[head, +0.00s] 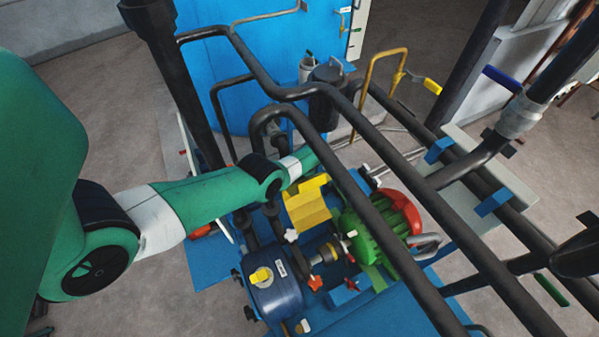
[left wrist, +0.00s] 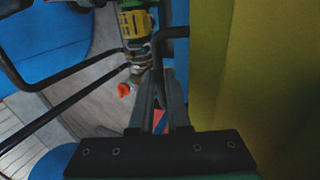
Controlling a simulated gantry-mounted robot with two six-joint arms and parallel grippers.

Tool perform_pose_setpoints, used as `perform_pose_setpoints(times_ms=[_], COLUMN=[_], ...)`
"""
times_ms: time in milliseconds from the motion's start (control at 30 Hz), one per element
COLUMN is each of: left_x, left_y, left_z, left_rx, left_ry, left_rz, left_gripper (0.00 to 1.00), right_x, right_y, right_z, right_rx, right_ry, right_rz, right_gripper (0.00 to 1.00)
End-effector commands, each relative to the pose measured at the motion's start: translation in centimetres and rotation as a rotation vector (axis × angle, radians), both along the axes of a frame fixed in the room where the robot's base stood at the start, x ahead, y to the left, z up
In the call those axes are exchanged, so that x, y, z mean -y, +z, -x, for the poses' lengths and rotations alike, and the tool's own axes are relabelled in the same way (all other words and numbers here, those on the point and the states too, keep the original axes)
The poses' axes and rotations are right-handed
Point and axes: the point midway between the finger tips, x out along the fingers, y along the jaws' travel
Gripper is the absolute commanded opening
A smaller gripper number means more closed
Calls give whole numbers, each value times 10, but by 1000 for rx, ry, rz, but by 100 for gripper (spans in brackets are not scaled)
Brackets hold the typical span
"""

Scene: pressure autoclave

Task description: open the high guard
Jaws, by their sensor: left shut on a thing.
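The yellow guard (head: 308,205) sits among the machinery below the black pipes in the head view. In the left wrist view a large yellow panel (left wrist: 262,65) fills the right side, with a bent black handle (left wrist: 160,48) at its left edge. My left gripper (left wrist: 160,78) is shut on this handle, which runs down between its two fingers. In the head view my green left arm reaches in from the left, above the guard. Its gripper is hidden there behind the pipes. My right gripper is not in view.
Black pipes (head: 385,150) cross above the machinery, close to my left arm. A green motor (head: 372,230) with a red end and a dark blue pump (head: 272,292) stand below. A blue tank (head: 265,70) stands behind. Bare floor (head: 110,100) lies at the left.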

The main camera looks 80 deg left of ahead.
Motion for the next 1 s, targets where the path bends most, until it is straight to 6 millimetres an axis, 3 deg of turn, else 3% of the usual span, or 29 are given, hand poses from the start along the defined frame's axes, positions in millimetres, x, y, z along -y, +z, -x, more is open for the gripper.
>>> perform_pose_setpoints(times_ms=[233,267,400,433,767,867,1000], left_x=[-6,-6,-5,-5,-2,0,7], left_y=[6,6,5,5,3,10,32], left_z=[-1,-1,-1,-1,0,-1,-3], left_rx=[3,3,2,2,0,0,0], left_ry=[2,2,1,1,-1,-2,-3], left_rz=[-15,-15,-14,-14,-7,-7,-7], left_gripper=[0,16,42,44,44,44,44], right_x=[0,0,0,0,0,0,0], right_y=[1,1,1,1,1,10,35], right_z=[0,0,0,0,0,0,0], right_rx=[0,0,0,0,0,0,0], right_ry=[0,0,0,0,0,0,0], right_rz=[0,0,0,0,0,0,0], right_gripper=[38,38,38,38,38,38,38])
